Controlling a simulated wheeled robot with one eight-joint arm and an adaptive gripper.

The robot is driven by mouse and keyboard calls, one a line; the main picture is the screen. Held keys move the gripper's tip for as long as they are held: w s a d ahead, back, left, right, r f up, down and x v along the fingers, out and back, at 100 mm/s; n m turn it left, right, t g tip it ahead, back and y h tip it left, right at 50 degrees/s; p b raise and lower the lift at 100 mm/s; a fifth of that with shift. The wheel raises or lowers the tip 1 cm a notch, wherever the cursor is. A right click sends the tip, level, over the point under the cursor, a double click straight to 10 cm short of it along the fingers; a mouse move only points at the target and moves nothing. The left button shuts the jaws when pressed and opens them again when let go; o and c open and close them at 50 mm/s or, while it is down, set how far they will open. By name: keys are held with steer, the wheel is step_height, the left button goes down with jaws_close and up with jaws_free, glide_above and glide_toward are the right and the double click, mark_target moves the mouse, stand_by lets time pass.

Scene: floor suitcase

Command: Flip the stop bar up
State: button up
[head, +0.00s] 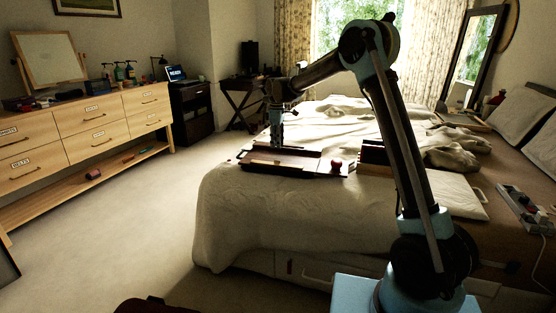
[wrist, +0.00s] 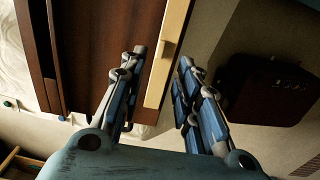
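A dark brown wooden board (head: 300,160) lies on the near edge of the bed; its brown surface fills the upper left of the wrist view (wrist: 92,40). A pale wooden bar (wrist: 176,30), which looks like the stop bar, runs along the board's edge with a small knob on its side. It appears to lie flat, though its tilt is hard to judge. My gripper (wrist: 162,58) is open, its two fingers apart on either side of the bar, with no clear contact visible. In the head view my gripper (head: 276,146) points down over the board's left part.
A red object (head: 337,165) sits at the board's right end. A dark case (wrist: 274,90) lies on the floor below. The carpet between bed and dresser (head: 82,130) is mostly clear.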

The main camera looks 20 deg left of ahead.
mark_target(277, 163)
step_height(277, 163, down, 8)
steer(key=shift+f, duration=0.1)
stand_by(0.4)
jaws_close()
